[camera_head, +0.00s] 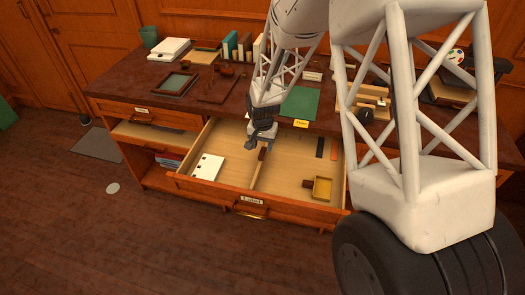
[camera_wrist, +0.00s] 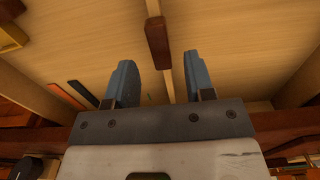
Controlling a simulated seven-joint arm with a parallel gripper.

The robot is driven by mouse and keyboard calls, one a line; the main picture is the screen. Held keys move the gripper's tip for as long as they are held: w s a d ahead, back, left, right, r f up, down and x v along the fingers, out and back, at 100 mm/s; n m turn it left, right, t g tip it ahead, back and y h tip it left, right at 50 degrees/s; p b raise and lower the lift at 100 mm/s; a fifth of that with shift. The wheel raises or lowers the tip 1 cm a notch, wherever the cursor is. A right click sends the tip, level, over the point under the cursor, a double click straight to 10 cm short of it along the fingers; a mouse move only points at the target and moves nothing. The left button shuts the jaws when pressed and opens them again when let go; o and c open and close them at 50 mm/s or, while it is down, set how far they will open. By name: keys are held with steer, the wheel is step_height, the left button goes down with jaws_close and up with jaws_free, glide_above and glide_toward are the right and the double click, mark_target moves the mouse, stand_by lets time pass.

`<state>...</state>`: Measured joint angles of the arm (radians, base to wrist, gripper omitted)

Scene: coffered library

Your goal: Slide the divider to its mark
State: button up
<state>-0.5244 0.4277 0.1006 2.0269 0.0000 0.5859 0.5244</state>
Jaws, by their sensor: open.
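The divider (camera_head: 258,176) is a thin light-wood strip standing across the open drawer (camera_head: 225,190), left of its middle. A dark brown block (camera_wrist: 158,42) sits on the divider; it also shows in the head view (camera_head: 262,154). My gripper (camera_wrist: 158,61) is open over the drawer's rear part, its blue fingers on either side of the divider's line and apart from the block. In the head view my gripper (camera_head: 261,144) hides the divider's back end. A black strip (camera_head: 320,147) and an orange strip (camera_head: 334,149) lie on the drawer floor at right; I cannot tell which is the mark.
A white notebook (camera_head: 208,167) lies in the drawer's left part. A yellow tray (camera_head: 322,188) with a brown block (camera_head: 308,183) is at the front right. Drawer floor between divider and strips is clear. The desk top (camera_head: 150,85) behind holds books and frames.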

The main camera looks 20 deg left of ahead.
mark_target(263, 152)
steer(key=shift+f, duration=1.75)
jaws_close()
